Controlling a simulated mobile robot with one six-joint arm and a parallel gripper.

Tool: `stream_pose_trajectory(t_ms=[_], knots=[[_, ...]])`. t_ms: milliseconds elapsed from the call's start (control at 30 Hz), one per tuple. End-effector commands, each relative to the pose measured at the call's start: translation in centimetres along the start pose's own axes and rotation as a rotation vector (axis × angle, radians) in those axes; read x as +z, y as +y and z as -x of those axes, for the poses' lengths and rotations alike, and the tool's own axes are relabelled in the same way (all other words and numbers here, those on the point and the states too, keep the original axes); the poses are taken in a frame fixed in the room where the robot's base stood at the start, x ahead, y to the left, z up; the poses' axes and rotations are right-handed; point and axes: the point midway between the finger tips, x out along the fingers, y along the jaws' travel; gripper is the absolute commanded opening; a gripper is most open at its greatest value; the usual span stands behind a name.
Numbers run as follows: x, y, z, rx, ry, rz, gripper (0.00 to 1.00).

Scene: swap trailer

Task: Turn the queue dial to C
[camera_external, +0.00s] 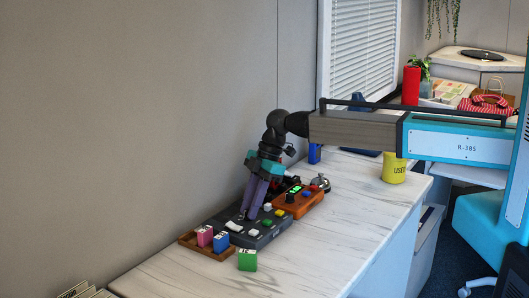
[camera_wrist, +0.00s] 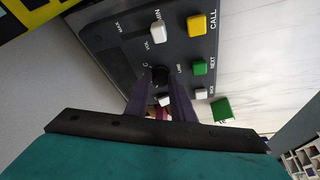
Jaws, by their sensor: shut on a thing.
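The dark grey console (camera_external: 255,241) lies on the marble counter, with several coloured buttons on its top. The black queue dial (camera_wrist: 159,74) is in the middle of the wrist view, with the letter C beside it on the left and the word LINE on the right. My gripper (camera_external: 244,216) points down onto the console. Its purple fingers (camera_wrist: 160,84) are shut on the dial, one on each side. The fingers hide part of the dial, and I cannot tell where its pointer stands.
A white slider knob (camera_wrist: 157,33), a yellow CALL button (camera_wrist: 197,25) and a green button (camera_wrist: 199,67) are near the dial. A brown tray (camera_external: 190,240) with pink and blue blocks, a green block (camera_external: 247,261) and an orange box (camera_external: 309,207) stand close by. The front counter is clear.

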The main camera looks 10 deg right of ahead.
Motion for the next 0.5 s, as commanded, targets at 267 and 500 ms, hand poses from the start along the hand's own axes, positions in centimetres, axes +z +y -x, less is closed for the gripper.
stream_pose_trajectory(t_ms=[267, 500], knots=[[0.12, -0.19, -0.09, 0.039, 0.000, -0.091, 0.00], [0.10, -0.35, -0.14, 0.100, 0.001, -0.235, 0.00]])
